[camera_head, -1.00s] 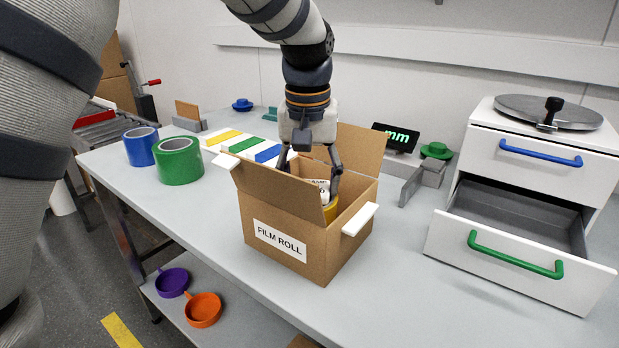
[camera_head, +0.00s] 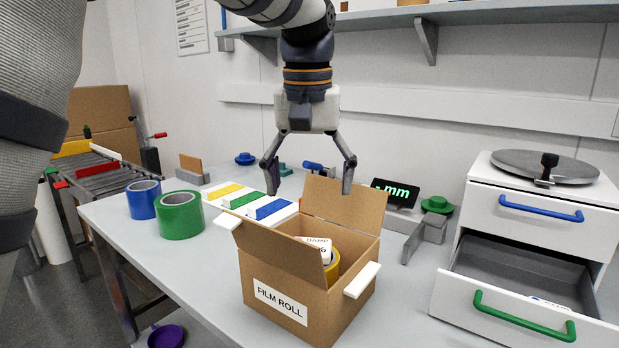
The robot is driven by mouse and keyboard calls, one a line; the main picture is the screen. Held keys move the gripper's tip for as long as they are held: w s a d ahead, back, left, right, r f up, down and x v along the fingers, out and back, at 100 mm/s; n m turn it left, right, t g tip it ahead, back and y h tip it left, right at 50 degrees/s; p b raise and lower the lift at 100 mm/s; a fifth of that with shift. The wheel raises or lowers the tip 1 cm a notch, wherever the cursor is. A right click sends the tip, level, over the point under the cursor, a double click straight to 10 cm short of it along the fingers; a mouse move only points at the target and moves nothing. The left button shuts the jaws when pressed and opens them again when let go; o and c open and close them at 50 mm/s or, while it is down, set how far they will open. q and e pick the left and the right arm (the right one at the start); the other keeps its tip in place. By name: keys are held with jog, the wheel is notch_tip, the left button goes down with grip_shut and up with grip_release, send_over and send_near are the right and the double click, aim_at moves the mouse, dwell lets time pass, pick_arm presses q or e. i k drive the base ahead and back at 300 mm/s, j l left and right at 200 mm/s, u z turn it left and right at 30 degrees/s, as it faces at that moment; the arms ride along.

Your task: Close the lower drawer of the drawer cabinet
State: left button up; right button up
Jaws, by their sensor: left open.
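The white drawer cabinet (camera_head: 480,188) stands at the right of the table. Its lower drawer (camera_head: 454,299), with a green handle (camera_head: 522,316), is pulled out and shows a grey inside with a small pale item near its front. Its upper drawer (camera_head: 510,203), with a blue handle (camera_head: 541,208), is shut. My left gripper (camera_head: 309,188) is open and empty, above and behind the cardboard box, well left of the cabinet. My right gripper is not in view.
The open cardboard box (camera_head: 300,305) labelled FILM ROLL holds a yellow roll (camera_head: 332,267) and stands left of the drawer. Blue (camera_head: 143,199) and green (camera_head: 181,214) rolls stand at the left. A display (camera_head: 396,192) stands behind, near the wall.

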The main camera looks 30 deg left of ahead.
aim_at(486, 289)
jog(key=k, duration=1)
